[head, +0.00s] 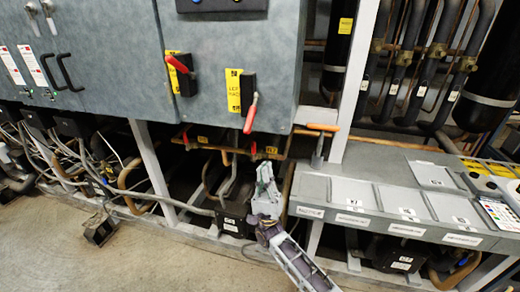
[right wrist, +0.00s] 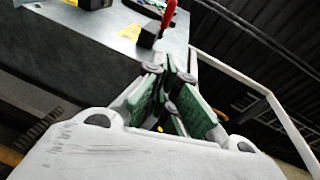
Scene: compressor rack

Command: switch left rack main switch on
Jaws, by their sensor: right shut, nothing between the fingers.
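The right-hand rotary switch on the grey cabinet has a black body (head: 248,92) and a red handle (head: 251,113) that points down, slightly tilted. Its yellow label (head: 234,90) seems to read "LEFT RACK", though the print is small. In the right wrist view the red handle (right wrist: 168,14) and yellow label (right wrist: 131,32) show beyond the fingers. My right gripper (head: 265,180) is shut and empty, below the cabinet's lower edge and apart from the handle. Its fingers (right wrist: 172,100) also show in the right wrist view. My left gripper is out of view.
A second switch with a red handle (head: 177,64) sits to the left on the cabinet (head: 110,40). A tool with an orange handle (head: 323,127) stands by a white post (head: 356,80). A panelled ledge (head: 380,215) lies right of my gripper. Pipes and cables fill the space below the cabinet.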

